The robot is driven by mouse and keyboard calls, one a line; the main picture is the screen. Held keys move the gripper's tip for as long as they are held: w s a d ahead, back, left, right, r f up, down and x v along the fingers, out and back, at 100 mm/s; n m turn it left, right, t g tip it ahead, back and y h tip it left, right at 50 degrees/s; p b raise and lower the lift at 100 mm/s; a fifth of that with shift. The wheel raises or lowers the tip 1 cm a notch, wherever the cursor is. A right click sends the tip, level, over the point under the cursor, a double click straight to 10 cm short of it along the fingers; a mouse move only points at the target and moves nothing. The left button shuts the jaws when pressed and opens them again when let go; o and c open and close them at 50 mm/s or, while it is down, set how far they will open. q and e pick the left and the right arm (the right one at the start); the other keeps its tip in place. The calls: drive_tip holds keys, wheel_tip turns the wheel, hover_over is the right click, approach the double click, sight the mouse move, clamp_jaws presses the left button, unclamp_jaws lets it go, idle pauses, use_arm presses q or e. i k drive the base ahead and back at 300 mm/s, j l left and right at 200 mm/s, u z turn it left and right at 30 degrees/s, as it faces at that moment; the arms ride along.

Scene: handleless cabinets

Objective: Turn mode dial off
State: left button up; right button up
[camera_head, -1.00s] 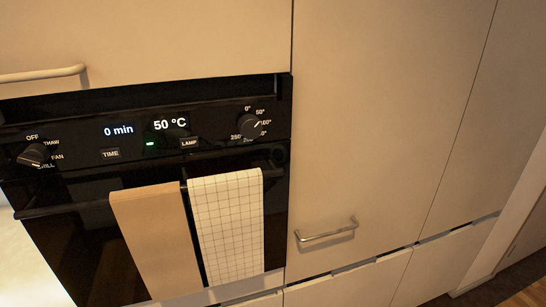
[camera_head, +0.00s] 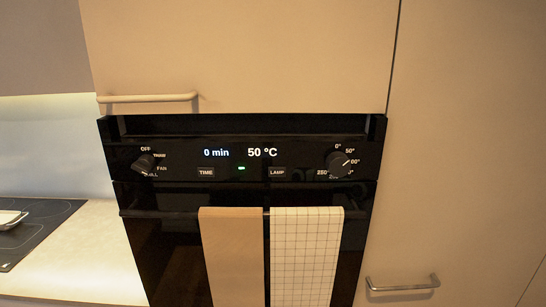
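The mode dial (camera_head: 144,163) is a dark knob at the left end of the black oven's (camera_head: 220,130) control panel. Its labels include OFF at the top, then THAW, FAN and GRILL down its right side. The pointer's exact setting is too small to tell; the knob looks tilted toward the lower left and covers part of the lowest label. The temperature dial (camera_head: 338,163) is at the panel's right end. The display reads 0 min and 50 °C, and a small green light is lit. Neither of my grippers is in view.
A brown towel (camera_head: 232,255) and a white checked towel (camera_head: 306,255) hang on the oven's handle. Cabinet handles (camera_head: 148,98) (camera_head: 402,284) stick out above left and lower right. A counter (camera_head: 85,260) with a dark cooktop (camera_head: 38,225) lies at left.

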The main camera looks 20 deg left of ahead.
sight(147, 163)
drive_tip(key=k+j, duration=0.1)
drive_tip(key=j, duration=0.65)
drive_tip(key=k+j+u, duration=0.1)
drive_tip(key=j, duration=0.65)
